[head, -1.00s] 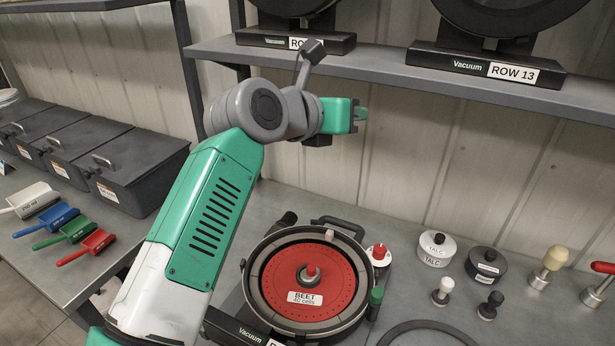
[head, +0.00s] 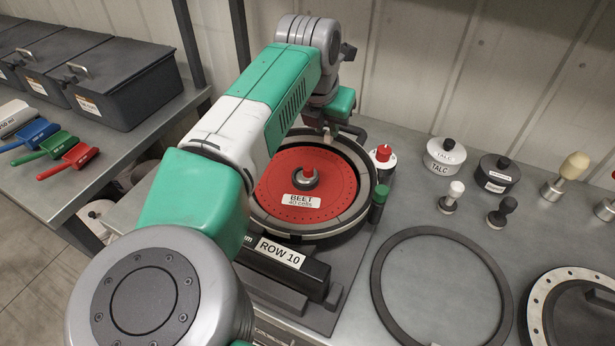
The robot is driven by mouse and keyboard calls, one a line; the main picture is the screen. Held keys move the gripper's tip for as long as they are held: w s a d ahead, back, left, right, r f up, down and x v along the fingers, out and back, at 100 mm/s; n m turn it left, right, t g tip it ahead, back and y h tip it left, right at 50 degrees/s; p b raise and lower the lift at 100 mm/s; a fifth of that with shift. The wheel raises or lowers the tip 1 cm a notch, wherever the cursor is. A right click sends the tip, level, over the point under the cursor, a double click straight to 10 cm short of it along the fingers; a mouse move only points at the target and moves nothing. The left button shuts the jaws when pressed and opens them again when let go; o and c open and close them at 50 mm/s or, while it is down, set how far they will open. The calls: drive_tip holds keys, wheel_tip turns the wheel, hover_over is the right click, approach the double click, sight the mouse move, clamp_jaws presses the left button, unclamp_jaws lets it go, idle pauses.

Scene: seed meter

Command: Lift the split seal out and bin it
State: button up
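The seed meter (head: 283,262), labelled ROW 10, lies open and face up on the bench. Its red BEET disc (head: 335,195) sits inside, with a grey hub in the middle. A dark and light-grey ring (head: 362,200) lies around the disc inside the housing; I cannot tell a split in it. My gripper (head: 330,131) points down over the far rim of the meter, close to a small pale tab there. Its fingers are small and partly hidden, so I cannot tell whether they are open or touching anything. No bin is clearly recognisable.
A loose dark ring (head: 377,290) lies flat on the bench to the right, near a pale, holed round part (head: 534,300). Scoops (head: 75,157) and lidded dark boxes (head: 130,85) are on the left table.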

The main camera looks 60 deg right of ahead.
drive_tip(key=x, duration=0.3)
drive_tip(key=shift+s+b, duration=0.1)
drive_tip(key=shift+b, duration=0.2)
drive_tip(key=shift+r, duration=0.1)
clamp_jaws()
drive_tip(key=shift+r, duration=0.1)
wheel_tip(320, 180, up, 10)
drive_tip(key=p, duration=0.4)
drive_tip(key=shift+p, duration=0.35)
wheel_tip(320, 180, up, 7)
drive_tip(key=p, duration=0.7)
hover_over(328, 135)
drive_tip(key=shift+a, duration=0.15)
